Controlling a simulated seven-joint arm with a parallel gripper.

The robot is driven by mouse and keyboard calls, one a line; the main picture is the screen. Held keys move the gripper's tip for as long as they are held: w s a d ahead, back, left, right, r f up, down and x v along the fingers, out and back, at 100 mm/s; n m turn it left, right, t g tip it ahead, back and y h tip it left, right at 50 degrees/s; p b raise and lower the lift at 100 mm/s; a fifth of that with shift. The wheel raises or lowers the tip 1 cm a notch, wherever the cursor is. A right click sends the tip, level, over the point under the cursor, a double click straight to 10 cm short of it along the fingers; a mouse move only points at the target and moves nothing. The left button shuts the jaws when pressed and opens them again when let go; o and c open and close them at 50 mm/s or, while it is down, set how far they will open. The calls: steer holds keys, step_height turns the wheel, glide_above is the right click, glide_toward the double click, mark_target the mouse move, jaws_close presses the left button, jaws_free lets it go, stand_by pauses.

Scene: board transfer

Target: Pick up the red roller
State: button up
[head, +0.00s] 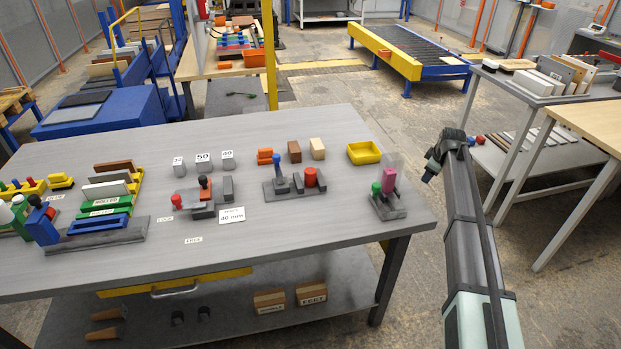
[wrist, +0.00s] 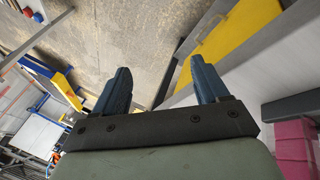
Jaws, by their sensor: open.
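A red cylinder (head: 310,177), which looks like the red roller, stands upright on a grey fixture (head: 284,192) with a blue-knobbed lever, right of the table's middle. My gripper (head: 430,174) is in the air by the table's right edge, well to the right of the red cylinder and apart from it. In the wrist view my gripper (wrist: 162,76) has its two dark blue fingers spread, with nothing between them. The red cylinder cannot be made out in the wrist view.
Between gripper and red cylinder stands a fixture (head: 388,206) with a pink block (head: 389,178) and a green knob; pink also shows in the wrist view (wrist: 295,150). A yellow tray (head: 364,153) lies behind. Orange, brown and tan blocks stand behind the cylinder. The front right tabletop (head: 330,222) is clear.

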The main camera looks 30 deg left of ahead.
steer(key=s+a+r+n, duration=0.1)
steer(key=a+r, duration=0.2)
steer(key=a, duration=0.3)
steer(key=a+r+n, duration=0.2)
steer(key=a+r, duration=0.2)
steer(key=a, duration=0.2)
step_height(320, 180, up, 5)
steer(key=n+g+h, duration=0.2)
steer(key=n+g, duration=0.3)
steer(key=n, duration=0.1)
glide_above(310, 170)
steer(key=f, duration=0.7)
steer(key=shift+d+f, duration=0.4)
steer(key=shift+s+a+f, duration=0.1)
steer(key=shift+a+f, duration=0.1)
steer(key=shift+f, duration=1.15)
steer(key=shift+s+a+f, duration=0.1)
steer(key=shift+a+f, duration=0.1)
steer(key=shift+f, duration=1.1)
steer(key=shift+c, duration=0.3)
steer(key=c, duration=1.1)
